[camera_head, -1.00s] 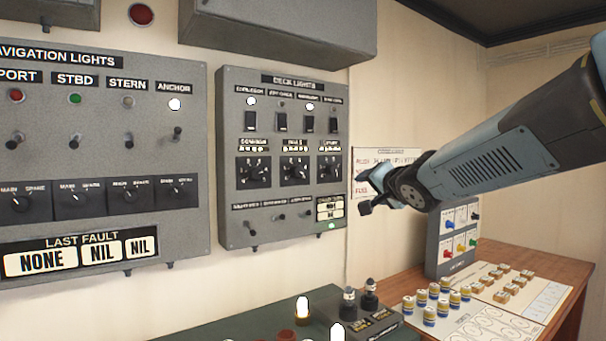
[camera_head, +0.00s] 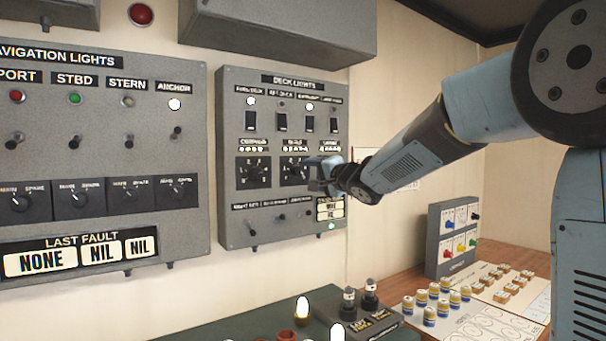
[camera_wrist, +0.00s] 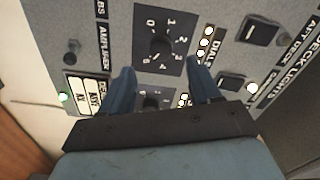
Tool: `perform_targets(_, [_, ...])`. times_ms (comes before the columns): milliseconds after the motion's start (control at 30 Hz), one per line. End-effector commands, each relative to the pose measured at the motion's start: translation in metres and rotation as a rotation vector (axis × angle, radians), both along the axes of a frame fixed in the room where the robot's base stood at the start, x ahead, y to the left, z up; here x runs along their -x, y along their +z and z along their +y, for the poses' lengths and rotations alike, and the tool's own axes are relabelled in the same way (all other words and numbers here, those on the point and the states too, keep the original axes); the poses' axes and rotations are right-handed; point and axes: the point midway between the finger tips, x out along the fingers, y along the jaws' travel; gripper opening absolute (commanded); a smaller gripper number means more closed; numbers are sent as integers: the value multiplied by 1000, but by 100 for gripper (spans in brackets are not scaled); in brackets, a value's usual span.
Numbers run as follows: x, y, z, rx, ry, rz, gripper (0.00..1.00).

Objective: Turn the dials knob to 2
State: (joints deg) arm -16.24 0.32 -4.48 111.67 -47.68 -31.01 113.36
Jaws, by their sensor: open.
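The dials knob (camera_head: 293,173) is a black rotary knob on a black numbered plate, the middle of three on the grey deck lights panel. In the wrist view the dials knob (camera_wrist: 160,45) shows just beyond the fingertips, beside its label; its exact setting is hard to read. My gripper (camera_head: 322,176) is at the panel's right side, hiding the right-hand rotary knob in the head view. In the wrist view my gripper (camera_wrist: 160,66) is open and empty, its fingers either side of the view of that right-hand knob (camera_wrist: 154,100). I cannot tell whether it touches the panel.
Black switches (camera_head: 307,123) sit above the dials and small toggles (camera_head: 280,217) below. The navigation lights panel (camera_head: 100,150) is to the left. A desk (camera_head: 410,275) with bottles, blocks and a grey box (camera_head: 452,235) is below right.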

Motion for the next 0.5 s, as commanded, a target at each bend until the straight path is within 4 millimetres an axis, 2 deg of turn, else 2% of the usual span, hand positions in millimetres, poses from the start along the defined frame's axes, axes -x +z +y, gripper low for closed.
perform_targets(200, [-30,-1,21,2,0,1,62])
perform_targets(500, [-52,0,35,1,0,0,62])
